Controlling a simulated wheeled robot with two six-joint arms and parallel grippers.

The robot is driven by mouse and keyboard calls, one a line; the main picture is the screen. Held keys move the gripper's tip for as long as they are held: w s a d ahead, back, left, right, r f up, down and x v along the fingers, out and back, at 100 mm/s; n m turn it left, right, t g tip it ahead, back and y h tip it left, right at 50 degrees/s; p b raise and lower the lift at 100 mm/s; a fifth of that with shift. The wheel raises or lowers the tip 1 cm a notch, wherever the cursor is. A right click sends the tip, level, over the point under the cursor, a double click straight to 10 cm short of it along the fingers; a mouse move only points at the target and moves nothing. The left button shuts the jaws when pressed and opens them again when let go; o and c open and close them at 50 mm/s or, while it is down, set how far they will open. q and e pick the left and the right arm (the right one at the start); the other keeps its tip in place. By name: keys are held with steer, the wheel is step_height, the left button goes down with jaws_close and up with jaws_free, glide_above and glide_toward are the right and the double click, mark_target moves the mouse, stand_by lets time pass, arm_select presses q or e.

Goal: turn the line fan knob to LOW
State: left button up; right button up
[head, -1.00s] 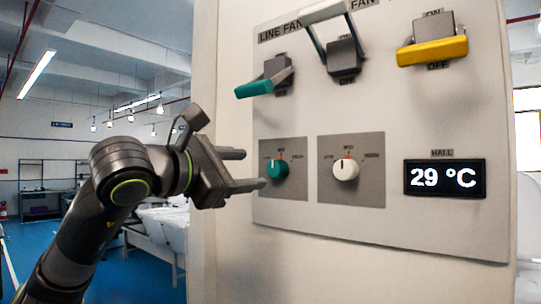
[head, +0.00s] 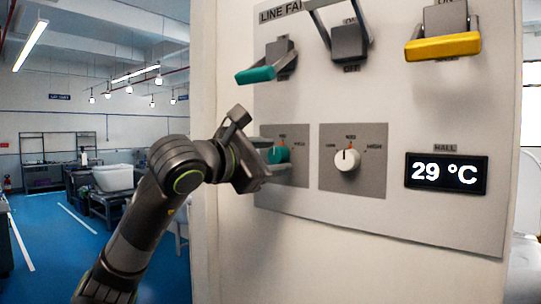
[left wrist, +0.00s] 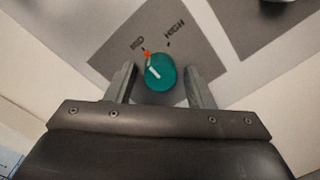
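The teal line fan knob (head: 278,155) sits on a grey plate under the teal lever. In the left wrist view, the knob (left wrist: 161,73) has a white pointer mark aimed roughly at the red MID mark; HIGH is printed to the right. The LOW label is hidden there, and behind the gripper in the head view. My left gripper (head: 268,155) is at the panel by the knob. In the left wrist view, its fingers (left wrist: 160,86) are spread on either side of the knob, with a gap showing on each side. My right gripper is not in view.
A white knob (head: 347,160) is on a second grey plate to the right. Above are a teal lever (head: 256,75), a raised lever with a grey base (head: 350,43) and a yellow lever (head: 443,47). A display (head: 446,174) reads 29 °C.

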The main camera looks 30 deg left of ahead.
arm_select(q)
steer(key=c, duration=0.7)
steer(key=shift+c, duration=0.6)
steer(key=shift+f+n+b, duration=0.15)
steer(key=shift+n+b, duration=0.55)
steer(key=shift+b, duration=0.25)
steer(key=n+b, duration=0.6)
steer(key=n, duration=0.2)
steer(key=shift+n+t+y+b, duration=0.3)
steer(key=shift+n+b, duration=0.6)
steer(key=shift+n, duration=0.7)
steer(key=o, duration=1)
